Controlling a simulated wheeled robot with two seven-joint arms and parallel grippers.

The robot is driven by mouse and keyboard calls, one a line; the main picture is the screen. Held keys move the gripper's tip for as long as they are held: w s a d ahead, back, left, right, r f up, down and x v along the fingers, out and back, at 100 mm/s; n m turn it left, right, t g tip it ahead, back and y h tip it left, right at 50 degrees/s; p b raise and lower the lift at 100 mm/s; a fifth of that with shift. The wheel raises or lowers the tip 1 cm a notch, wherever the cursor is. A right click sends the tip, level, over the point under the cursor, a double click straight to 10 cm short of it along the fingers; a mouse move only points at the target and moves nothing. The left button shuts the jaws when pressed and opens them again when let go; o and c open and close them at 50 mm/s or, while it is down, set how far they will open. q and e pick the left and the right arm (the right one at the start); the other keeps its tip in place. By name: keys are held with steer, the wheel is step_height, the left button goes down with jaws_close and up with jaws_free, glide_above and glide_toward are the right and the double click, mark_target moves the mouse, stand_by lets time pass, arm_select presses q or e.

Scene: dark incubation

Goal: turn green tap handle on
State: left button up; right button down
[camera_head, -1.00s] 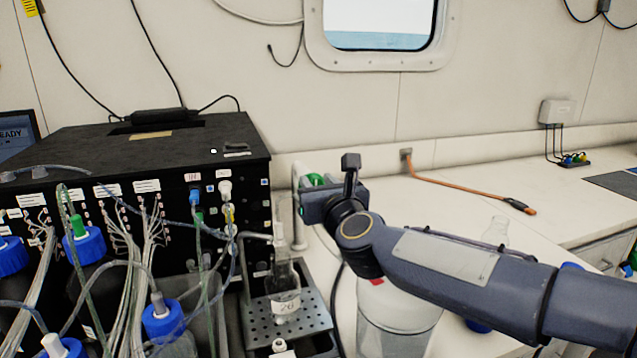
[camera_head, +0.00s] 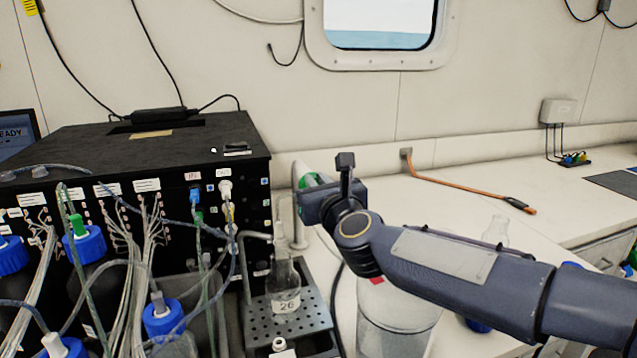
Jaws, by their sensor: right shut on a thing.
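The green tap handle (camera_head: 309,181) shows as a small green patch beside the upright tap pipe (camera_head: 296,205), right of the black box. My right gripper (camera_head: 307,198) is at the handle and shut on it; its fingers and wrist hide most of the handle. A glass bottle with a label (camera_head: 286,290) stands upright on a perforated metal tray (camera_head: 257,318), below and left of the gripper. My left gripper is not in view.
A large black box (camera_head: 140,165) with many tubes and blue-capped bottles (camera_head: 85,243) fills the left. A clear container (camera_head: 395,330) stands below my right forearm.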

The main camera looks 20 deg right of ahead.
steer(key=n, duration=0.4)
steer(key=a+f+n, duration=0.1)
steer(key=n, duration=0.3)
steer(key=a+n+p, duration=0.1)
steer(key=n, duration=0.3)
steer(key=shift+f+n, duration=0.3)
steer(key=shift+n, duration=0.1)
steer(key=shift+a, duration=0.1)
steer(key=c, duration=1.5)
jaws_free()
steer(key=shift+o, duration=0.2)
steer(key=shift+s, duration=0.15)
steer(key=s, duration=0.7)
steer(key=shift+s+d, duration=0.2)
steer(key=shift+s, duration=0.1)
